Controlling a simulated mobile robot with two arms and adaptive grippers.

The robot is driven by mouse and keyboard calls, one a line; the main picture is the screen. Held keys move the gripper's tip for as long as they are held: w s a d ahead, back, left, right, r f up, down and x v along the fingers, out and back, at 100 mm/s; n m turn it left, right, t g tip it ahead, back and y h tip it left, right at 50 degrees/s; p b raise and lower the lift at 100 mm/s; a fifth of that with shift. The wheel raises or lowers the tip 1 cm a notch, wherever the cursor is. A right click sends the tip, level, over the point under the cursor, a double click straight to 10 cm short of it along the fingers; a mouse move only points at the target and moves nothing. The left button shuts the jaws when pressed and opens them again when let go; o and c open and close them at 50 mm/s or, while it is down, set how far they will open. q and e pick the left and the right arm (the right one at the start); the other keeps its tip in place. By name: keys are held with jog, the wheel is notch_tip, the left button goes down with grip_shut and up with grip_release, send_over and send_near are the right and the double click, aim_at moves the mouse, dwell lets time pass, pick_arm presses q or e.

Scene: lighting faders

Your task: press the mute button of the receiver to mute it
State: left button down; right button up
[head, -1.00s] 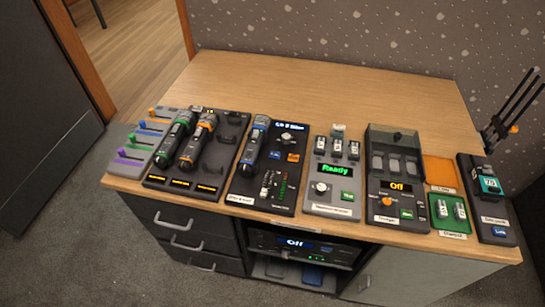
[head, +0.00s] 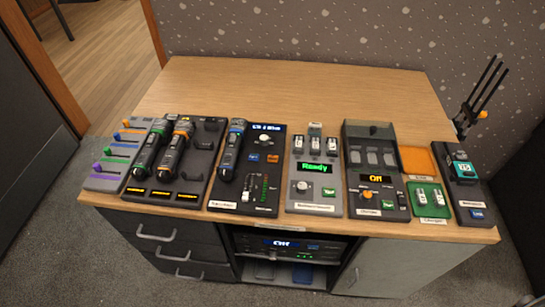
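A dark panel (head: 262,190) left of the table's middle carries a lit blue-white display (head: 266,127), a round knob (head: 264,139), a blue button (head: 253,157), an orange button (head: 272,158) and a fader with a column of small green lights. Its front label is too small to read, so I cannot tell for sure that it is the receiver, nor which button is mute. A microphone with a blue band (head: 231,150) lies along its left side. Neither of my grippers is in view.
On the wooden table (head: 290,85), a fader panel (head: 105,178) and a rack with two microphones (head: 180,187) stand left. A "Ready" unit (head: 314,180), an "Off" unit (head: 376,160), trays and another dark device (head: 466,190) stand right. The table's back is clear.

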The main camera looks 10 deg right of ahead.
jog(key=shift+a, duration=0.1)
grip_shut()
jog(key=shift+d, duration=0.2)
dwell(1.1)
